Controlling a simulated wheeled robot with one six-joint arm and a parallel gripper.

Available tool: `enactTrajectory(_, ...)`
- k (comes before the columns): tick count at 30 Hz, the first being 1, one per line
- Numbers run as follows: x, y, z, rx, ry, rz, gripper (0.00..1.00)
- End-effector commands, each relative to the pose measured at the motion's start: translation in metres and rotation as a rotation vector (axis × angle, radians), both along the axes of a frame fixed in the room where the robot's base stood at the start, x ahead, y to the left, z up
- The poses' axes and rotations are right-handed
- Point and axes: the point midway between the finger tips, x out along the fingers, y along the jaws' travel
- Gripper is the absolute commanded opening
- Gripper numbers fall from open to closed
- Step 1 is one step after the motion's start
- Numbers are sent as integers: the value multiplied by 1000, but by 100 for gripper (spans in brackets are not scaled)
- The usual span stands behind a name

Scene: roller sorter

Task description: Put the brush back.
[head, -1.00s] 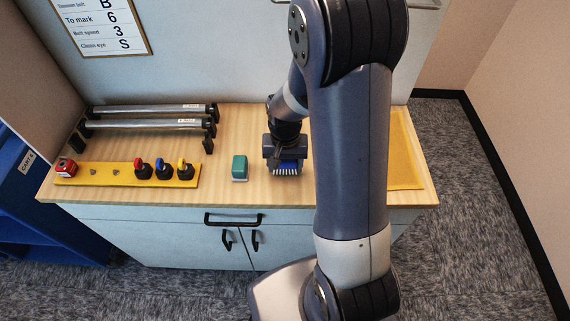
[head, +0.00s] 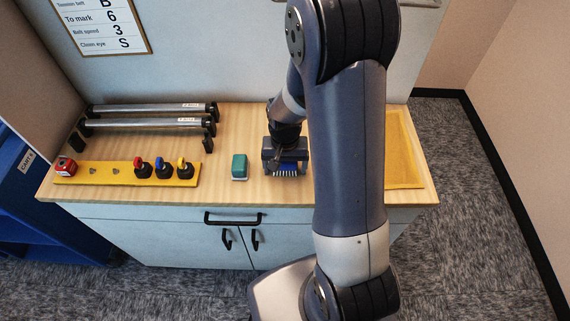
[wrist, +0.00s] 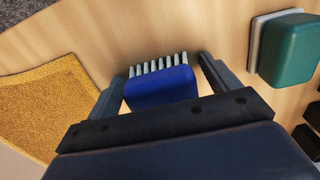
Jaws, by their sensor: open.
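The brush (head: 286,168) has a blue back and pale bristles and is at the middle of the wooden counter, towards the front edge. My gripper (head: 286,173) is over it, pointing down. In the wrist view the brush (wrist: 160,88) lies between the two spread fingers, with a gap showing on each side. The gripper is open and does not hold the brush. The brush appears to rest on the counter, but its underside is hidden. My arm hides part of the counter right of it.
A green block with a pale base (head: 240,167) stands just left of the brush. A yellow strip (head: 125,174) with red, blue and yellow-topped knobs lies further left, in front of metal rollers (head: 150,123). A yellow mat (head: 403,150) is at the right.

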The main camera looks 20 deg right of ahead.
Motion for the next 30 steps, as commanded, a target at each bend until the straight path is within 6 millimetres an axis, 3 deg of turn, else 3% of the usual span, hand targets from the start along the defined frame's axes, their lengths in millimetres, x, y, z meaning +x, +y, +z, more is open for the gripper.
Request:
enactTrajectory(7, 1, 0, 14, 0, -3, 0, 83)
enactTrajectory(21, 1, 0, 99, 0, -5, 0, 83)
enactTrajectory(30, 0, 0, 123, 0, -1, 0, 83)
